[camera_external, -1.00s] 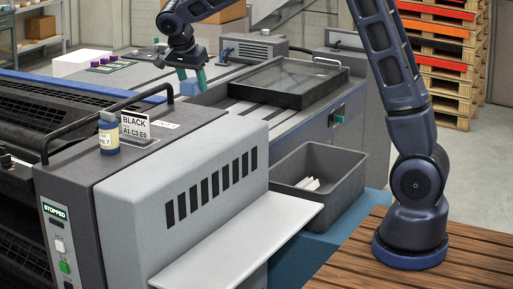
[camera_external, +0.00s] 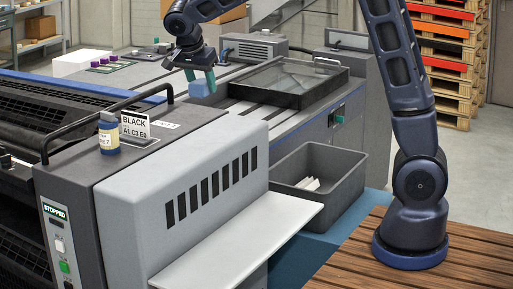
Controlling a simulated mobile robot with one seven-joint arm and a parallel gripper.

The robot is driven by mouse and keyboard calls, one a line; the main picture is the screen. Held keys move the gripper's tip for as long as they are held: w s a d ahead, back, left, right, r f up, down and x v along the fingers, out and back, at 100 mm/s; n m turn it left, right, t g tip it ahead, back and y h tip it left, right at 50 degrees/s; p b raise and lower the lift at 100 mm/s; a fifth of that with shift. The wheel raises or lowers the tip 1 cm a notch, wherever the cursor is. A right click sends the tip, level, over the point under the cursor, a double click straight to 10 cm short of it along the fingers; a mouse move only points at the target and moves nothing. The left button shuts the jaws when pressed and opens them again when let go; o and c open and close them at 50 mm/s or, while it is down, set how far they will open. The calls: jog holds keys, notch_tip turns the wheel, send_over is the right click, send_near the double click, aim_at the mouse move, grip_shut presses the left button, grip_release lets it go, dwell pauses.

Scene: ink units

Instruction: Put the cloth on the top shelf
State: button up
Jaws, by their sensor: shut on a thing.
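A small light blue piece (camera_external: 200,89), which looks like the cloth, is between the teal fingers of my gripper (camera_external: 200,80). My gripper is shut on it and points down over the far part of the grey machine, left of the dark-framed glass panel. The fingers hide part of the cloth. I cannot tell whether its lower edge touches the machine. A shelf rack (camera_external: 40,42) with boxes stands at the back left; its top is cut off by the picture edge.
A grey bin (camera_external: 340,170) with white pieces is at the centre right. Pallets (camera_external: 445,70) are stacked behind my arm.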

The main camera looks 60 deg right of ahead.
send_over(256, 233)
jog(key=a, duration=0.2)
notch_tip(256, 233, down, 15)
jog(key=f, duration=2)
jog(key=shift+d+f, duration=0.2)
jog(key=shift+d, duration=0.05)
jog(key=o, duration=1)
jog(key=shift+f, duration=0.1)
jog(key=shift+c, duration=0.2)
